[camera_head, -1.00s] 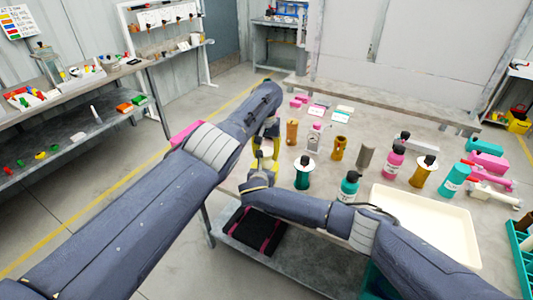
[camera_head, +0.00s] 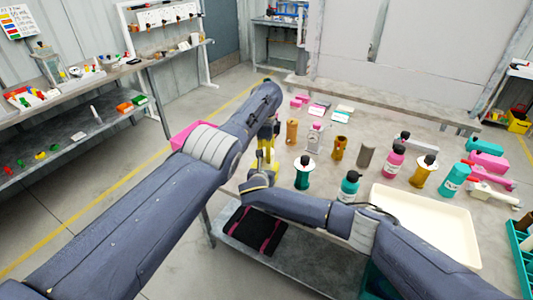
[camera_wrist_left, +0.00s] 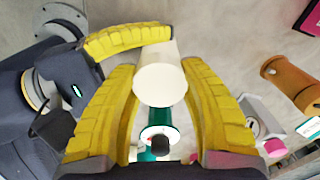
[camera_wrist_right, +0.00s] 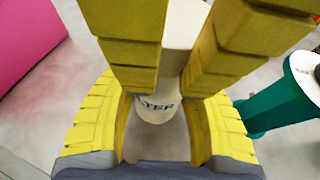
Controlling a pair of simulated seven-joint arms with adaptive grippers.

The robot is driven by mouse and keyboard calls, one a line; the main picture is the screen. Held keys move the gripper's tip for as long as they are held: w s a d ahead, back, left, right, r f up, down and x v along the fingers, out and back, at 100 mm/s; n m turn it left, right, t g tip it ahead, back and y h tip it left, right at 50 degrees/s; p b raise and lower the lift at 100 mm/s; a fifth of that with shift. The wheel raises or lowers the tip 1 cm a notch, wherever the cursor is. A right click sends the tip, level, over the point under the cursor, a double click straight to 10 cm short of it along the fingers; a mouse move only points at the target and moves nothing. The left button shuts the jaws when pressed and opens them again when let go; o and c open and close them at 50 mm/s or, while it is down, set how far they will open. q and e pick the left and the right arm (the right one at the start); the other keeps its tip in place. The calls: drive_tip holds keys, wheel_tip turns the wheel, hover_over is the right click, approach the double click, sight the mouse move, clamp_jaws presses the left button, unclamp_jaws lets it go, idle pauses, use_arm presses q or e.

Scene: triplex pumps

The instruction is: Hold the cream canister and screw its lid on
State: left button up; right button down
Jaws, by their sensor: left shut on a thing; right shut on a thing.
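The cream canister (camera_wrist_right: 153,107) shows dark label lettering ending in "LTER" in the right wrist view. My right gripper (camera_wrist_right: 159,95) is shut on its sides. The cream lid (camera_wrist_left: 160,84) shows in the left wrist view as a pale round face between the fingers of my left gripper (camera_wrist_left: 160,74), which is shut on it. The lid sits in line with the canister; whether its thread is engaged is hidden by the fingers. In the head view my left gripper (camera_head: 268,134) is directly above my right gripper (camera_head: 264,166), at the table's left end.
A teal bottle with a white disc (camera_head: 303,172) stands close to the right of the grippers. Orange pieces (camera_head: 291,132), a pink-and-white bottle (camera_head: 314,138) and several more bottles stand beyond. A cream tray (camera_head: 466,240) lies at front right. A pink box (camera_head: 185,135) is at left.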

use_arm(q)
drive_tip(key=m, duration=0.3)
drive_tip(key=shift+f, duration=0.1)
drive_tip(key=o, duration=1.3)
drive_tip(key=shift+c, duration=0.2)
drive_tip(key=shift+r, duration=2.35)
